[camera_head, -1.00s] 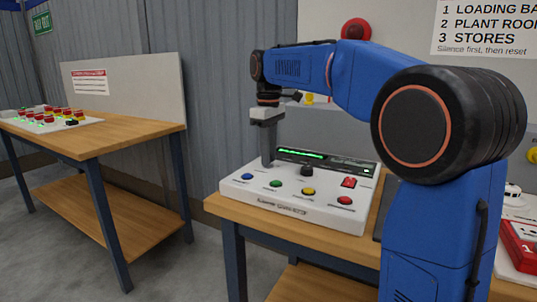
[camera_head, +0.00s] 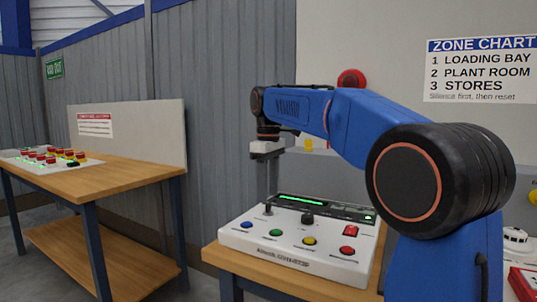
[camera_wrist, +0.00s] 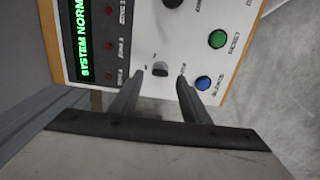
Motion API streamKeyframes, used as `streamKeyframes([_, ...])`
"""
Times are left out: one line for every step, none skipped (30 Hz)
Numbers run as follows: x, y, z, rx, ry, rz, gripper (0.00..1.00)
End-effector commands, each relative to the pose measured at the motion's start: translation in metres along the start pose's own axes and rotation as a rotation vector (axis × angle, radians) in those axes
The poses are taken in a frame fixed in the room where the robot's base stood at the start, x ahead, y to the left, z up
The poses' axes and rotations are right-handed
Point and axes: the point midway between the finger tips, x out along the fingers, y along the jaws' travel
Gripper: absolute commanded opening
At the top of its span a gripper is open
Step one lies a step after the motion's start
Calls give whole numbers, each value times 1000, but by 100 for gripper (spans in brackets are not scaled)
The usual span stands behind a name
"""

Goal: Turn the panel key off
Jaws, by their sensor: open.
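The white control panel (camera_head: 300,262) stands on a wooden bench and carries a lit green display (camera_head: 301,199), which reads "SYSTEM NORM…" in the wrist view (camera_wrist: 82,38). A small dark upright key (camera_head: 268,209) rises from the panel's left part, beside the display. It also shows in the wrist view (camera_wrist: 160,69). My gripper (camera_head: 270,190) points straight down over the key, with its fingertips a little above it. In the wrist view my gripper (camera_wrist: 161,75) is open, one finger on each side of the key and apart from it. The key's exact turn is hard to read.
A black knob (camera_head: 307,219), blue (camera_head: 246,225), green (camera_head: 275,233), yellow (camera_head: 309,241) and red (camera_head: 347,251) buttons, and a red switch (camera_head: 351,231) share the panel. Another bench (camera_head: 130,177) with a button board is at left. A red bell (camera_head: 351,79) hangs on the wall behind.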

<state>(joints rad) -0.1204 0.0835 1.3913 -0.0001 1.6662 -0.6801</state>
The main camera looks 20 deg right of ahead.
Motion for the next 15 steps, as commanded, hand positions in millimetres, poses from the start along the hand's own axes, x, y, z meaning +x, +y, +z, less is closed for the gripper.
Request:
streamKeyframes([-11, 1, -1, 0, 1, 1, 42])
streamKeyframes([-17, 1, -1, 0, 2, 2, 42])
streamKeyframes([-25, 1, -1, 0, 1, 1, 42])
streamKeyframes([-31, 1, -1, 0, 2, 2, 42])
streamKeyframes([-37, 1, -1, 0, 1, 1, 42])
streamKeyframes([-45, 1, -1, 0, 2, 2, 42])
streamKeyframes([-51, 0, 0, 0, 2, 2, 42])
streamKeyframes([-57, 1, -1, 0, 2, 2, 42])
streamKeyframes([-65, 1, -1, 0, 2, 2, 42])
streamKeyframes([-71, 1, -1, 0, 2, 2, 42])
streamKeyframes([-77, 1, -1, 0, 2, 1, 42])
streamKeyframes([-84, 1, -1, 0, 2, 2, 42])
streamKeyframes([-90, 1, -1, 0, 1, 1, 42])
streamKeyframes([-95, 1, -1, 0, 2, 2, 42])
streamKeyframes([-102, 1, -1, 0, 2, 2, 42])
